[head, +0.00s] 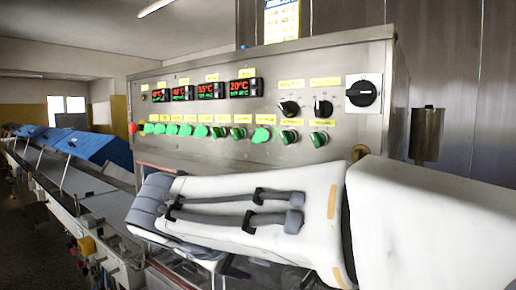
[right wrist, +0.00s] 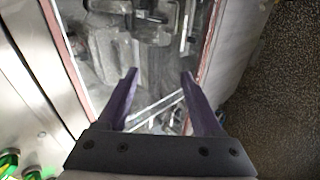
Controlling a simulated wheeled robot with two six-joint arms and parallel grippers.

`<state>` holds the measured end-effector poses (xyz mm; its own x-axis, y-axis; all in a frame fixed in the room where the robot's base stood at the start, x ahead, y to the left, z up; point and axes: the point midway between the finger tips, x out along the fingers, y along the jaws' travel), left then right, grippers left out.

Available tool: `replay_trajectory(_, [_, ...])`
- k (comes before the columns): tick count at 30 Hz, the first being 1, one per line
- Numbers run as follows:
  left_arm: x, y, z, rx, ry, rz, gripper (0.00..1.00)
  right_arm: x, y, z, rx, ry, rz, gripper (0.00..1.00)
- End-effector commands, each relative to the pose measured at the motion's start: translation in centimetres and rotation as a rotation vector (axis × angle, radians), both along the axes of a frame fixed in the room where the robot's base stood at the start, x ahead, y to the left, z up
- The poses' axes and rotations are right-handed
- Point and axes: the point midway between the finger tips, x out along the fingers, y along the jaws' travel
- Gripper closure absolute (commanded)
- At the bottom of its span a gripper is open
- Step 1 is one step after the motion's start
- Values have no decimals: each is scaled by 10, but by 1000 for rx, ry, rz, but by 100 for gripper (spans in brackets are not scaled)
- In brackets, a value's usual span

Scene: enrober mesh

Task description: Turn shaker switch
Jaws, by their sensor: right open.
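The control panel (head: 365,60) stands upright ahead with several switches under yellow labels too small to read, so I cannot tell which is the shaker switch. Two black rotary switches (head: 289,108) sit at the right, beside a larger black rotary switch (head: 362,93) on a white plate. Green switches and buttons (head: 186,130) form a row below. My right arm lies across the panel's lower front in the head view, its fingers not visible there. In the right wrist view my right gripper (right wrist: 160,74) is open and empty. Green switches (right wrist: 10,162) show at that view's lower left, outside the fingers.
Several lit temperature displays (head: 211,90) are in the panel's upper row. A red button (head: 132,128) is at its left end. A conveyor with blue covers (head: 103,147) runs away at left. A clear window-like surface (right wrist: 150,115) lies beyond my right fingers.

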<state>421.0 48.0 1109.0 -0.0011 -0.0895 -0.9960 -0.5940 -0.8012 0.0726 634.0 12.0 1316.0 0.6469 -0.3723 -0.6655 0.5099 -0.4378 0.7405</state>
Motion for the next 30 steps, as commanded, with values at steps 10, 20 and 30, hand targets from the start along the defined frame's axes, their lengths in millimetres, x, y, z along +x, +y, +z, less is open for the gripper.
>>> replay_trajectory(10, [0,0,-25,0,0,-1,32,27,52,174,-83,-698,-189,32])
replay_trajectory(20, [0,0,-21,0,0,-1,32,34,40,204,-74,-814,-251,32])
replay_trajectory(30, [0,0,-5,0,0,-1,32,84,4,204,-75,-811,-248,32])
